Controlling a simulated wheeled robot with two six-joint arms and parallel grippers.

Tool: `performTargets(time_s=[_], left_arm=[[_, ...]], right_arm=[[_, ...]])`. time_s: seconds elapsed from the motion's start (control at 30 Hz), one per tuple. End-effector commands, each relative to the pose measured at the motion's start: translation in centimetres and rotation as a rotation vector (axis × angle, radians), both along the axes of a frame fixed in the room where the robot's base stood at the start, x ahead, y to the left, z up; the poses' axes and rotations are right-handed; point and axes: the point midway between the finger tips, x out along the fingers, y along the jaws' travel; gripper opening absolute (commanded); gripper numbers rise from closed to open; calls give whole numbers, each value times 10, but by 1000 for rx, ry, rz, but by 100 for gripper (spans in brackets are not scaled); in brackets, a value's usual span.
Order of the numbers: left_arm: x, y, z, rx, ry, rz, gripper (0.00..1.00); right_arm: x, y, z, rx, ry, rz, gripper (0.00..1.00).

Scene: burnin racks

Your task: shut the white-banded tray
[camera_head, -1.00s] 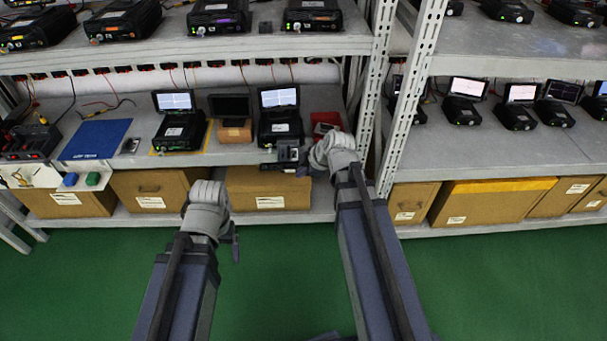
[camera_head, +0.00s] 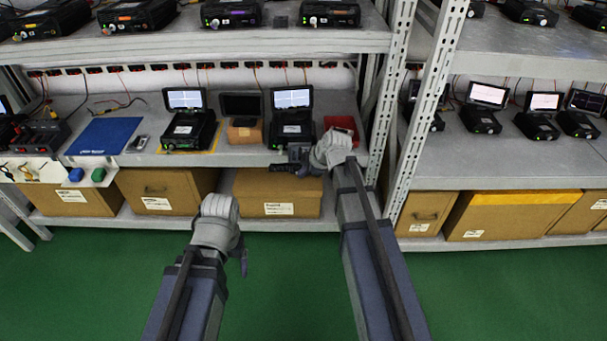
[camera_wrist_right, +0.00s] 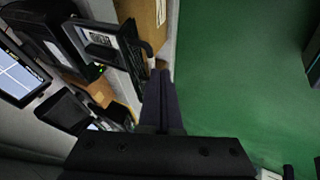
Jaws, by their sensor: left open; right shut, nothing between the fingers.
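A black device (camera_head: 292,130) with a lit raised screen stands on the middle shelf. My right gripper (camera_head: 282,168) is at the shelf's front edge, just in front of it. In the right wrist view my right gripper (camera_wrist_right: 160,75) is shut and empty, its fingertips close to a small grey knob at the end of a black tray-like part (camera_wrist_right: 102,42) with a pale label, sticking out from a black device (camera_wrist_right: 50,35). I cannot tell whether they touch, nor whether the label is the white band. My left gripper (camera_head: 243,264) hangs low over the green floor, open, away from the shelf.
Another black device (camera_head: 188,130), a blue mat (camera_head: 105,136) and a red box (camera_head: 342,124) share the shelf. A perforated upright (camera_head: 432,115) stands right of my right arm. Cardboard boxes (camera_head: 278,193) fill the lower shelf. The green floor (camera_head: 90,280) is clear.

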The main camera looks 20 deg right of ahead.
Motion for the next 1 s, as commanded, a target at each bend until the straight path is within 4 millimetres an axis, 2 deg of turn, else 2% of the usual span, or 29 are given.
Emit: performTargets(time_s=[0.17,0.27,0.37,0.6,0.7,0.8,1.0], left_arm=[[0,0,0,0,0,0,82],[0,0,0,0,0,0,82],[0,0,0,0,0,0,82],[0,0,0,0,0,0,82],[0,0,0,0,0,0,82],[0,0,0,0,0,0,82],[0,0,0,0,0,0,82]], right_arm=[[7,-2,0,0,0,0,0],[23,-5,0,0,0,0,0],[47,-11,0,0,-1,0,0],[117,-29,0,0,0,1,0],[138,-34,0,0,0,0,0],[146,-36,0,0,0,0,0],[144,-36,0,0,0,0,0]])
